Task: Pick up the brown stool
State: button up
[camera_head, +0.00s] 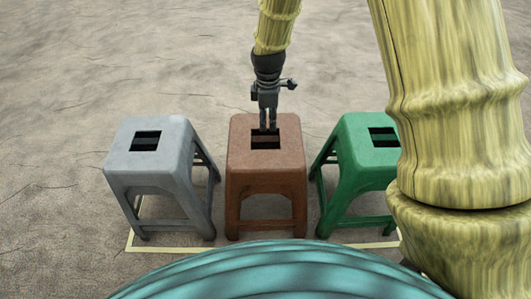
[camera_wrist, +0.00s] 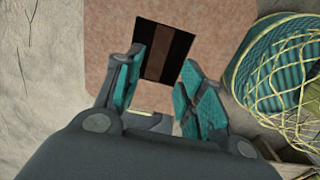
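The brown stool (camera_head: 250,180) stands upright on the floor between two other stools. It has a square hole in its seat. In the wrist view its brown seat (camera_wrist: 110,30) fills the upper middle, with the dark hole in it. My gripper (camera_head: 268,128) points down over the seat, with its fingertips at the far edge of the hole. In the wrist view my gripper (camera_wrist: 163,60) has its two teal finger pads apart with nothing seen held between them. I cannot tell whether the fingertips touch the seat or reach into the hole.
A grey stool (camera_head: 178,150) stands close on the left and a green stool (camera_head: 352,150) close on the right, with narrow gaps. A pale yellow line (camera_head: 165,249) marks the floor at the stools' near side. The stony floor (camera_head: 80,60) behind them is clear.

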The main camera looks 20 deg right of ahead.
aim_at(266, 138)
jog(key=f, duration=0.3)
jog(key=f+b, duration=0.1)
jog(key=f, duration=0.3)
jog(key=f+b, duration=0.1)
jog(key=f, duration=0.2)
jog(key=shift+w+a+f, duration=0.15)
jog(key=shift+a+f, duration=0.15)
jog(key=shift+f, duration=0.05)
jog(key=shift+c, duration=0.3)
grip_shut()
jog(key=shift+r, duration=0.1)
